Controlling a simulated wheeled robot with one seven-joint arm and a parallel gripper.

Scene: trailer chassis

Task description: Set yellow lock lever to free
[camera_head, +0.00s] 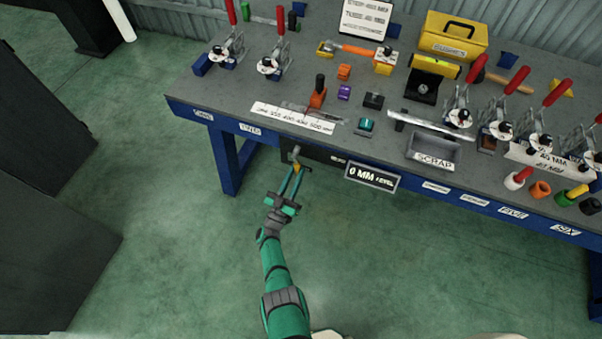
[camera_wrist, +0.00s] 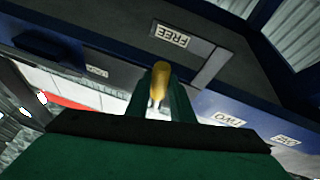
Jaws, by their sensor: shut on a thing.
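The yellow lock lever (camera_head: 296,166) shows small at the bench's front edge in the head view. In the wrist view the yellow lever (camera_wrist: 159,78) points up between the two green fingers. My gripper (camera_head: 295,172) is shut on it, and its fingers also fill the middle of the wrist view (camera_wrist: 160,98). A white FREE label (camera_wrist: 171,36) is on the dark panel just above the lever in the wrist view. The lever's base and pivot are hidden by the fingers.
The workbench (camera_head: 230,100) has a blue front edge with labels. A "0 MM LEVEL" sign (camera_head: 372,177) hangs at the front, right of my gripper. Red-handled clamps (camera_head: 462,105) and a SCRAP tray (camera_head: 433,151) stand on top. The green floor (camera_head: 170,240) in front is clear.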

